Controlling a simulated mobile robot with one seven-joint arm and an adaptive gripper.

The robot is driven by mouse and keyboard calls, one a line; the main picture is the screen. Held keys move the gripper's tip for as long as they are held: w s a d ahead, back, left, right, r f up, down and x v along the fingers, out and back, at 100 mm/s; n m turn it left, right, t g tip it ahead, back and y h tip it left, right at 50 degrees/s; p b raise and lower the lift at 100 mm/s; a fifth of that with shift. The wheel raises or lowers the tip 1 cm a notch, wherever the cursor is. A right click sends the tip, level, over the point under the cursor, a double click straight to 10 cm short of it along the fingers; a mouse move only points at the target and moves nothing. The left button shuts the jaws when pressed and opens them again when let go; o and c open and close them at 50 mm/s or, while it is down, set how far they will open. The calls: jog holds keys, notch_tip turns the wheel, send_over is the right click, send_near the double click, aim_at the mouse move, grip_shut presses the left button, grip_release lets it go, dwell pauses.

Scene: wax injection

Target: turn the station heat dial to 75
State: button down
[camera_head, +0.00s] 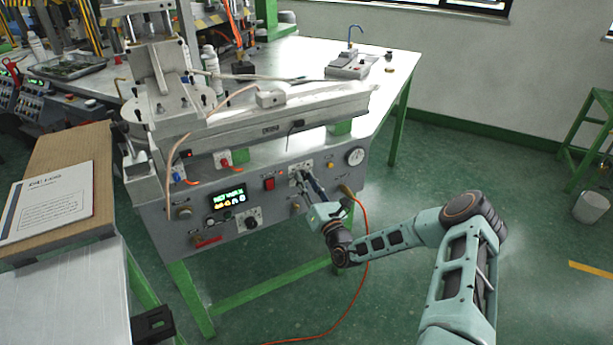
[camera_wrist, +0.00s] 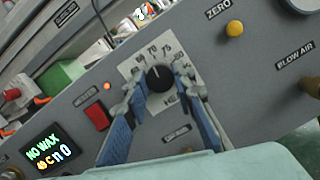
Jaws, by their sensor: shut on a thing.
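The heat dial (camera_wrist: 159,78) is a round black knob on a white plate marked with numbers, among them 70, 75 and 80. Its light pointer mark faces up the plate, seemingly near 70, but it is too small to read exactly. My gripper (camera_wrist: 161,84) has its two fingers on either side of the knob, shut on it. In the head view my gripper (camera_head: 301,178) reaches the white dial plate (camera_head: 301,166) on the station's front panel; the knob itself is mostly hidden there by the fingers.
A red switch (camera_wrist: 97,116) and a lit display (camera_wrist: 47,153) reading NO WAX lie left of the dial. A yellow ZERO button (camera_wrist: 235,28) and the BLOW AIR knob (camera_wrist: 312,86) lie right. In the head view an orange hose (camera_head: 366,240) hangs beside my wrist.

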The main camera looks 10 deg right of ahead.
jog(key=m+h+p, duration=0.1)
jog(key=m+p, duration=0.2)
jog(key=m, duration=0.2)
jog(key=shift+r, duration=0.2)
jog(key=shift+f+m+g+h+p, duration=0.1)
jog(key=shift+m+g+h+p, duration=0.4)
jog(key=shift+m, duration=1.2)
jog(key=shift+p, duration=0.35)
jog(key=c, duration=1.6)
grip_release()
jog(key=shift+s, duration=0.1)
jog(key=s+d+f, duration=0.1)
jog(key=s, duration=1)
jog(key=shift+s+d+f, duration=0.25)
jog(key=shift+s+d, duration=0.1)
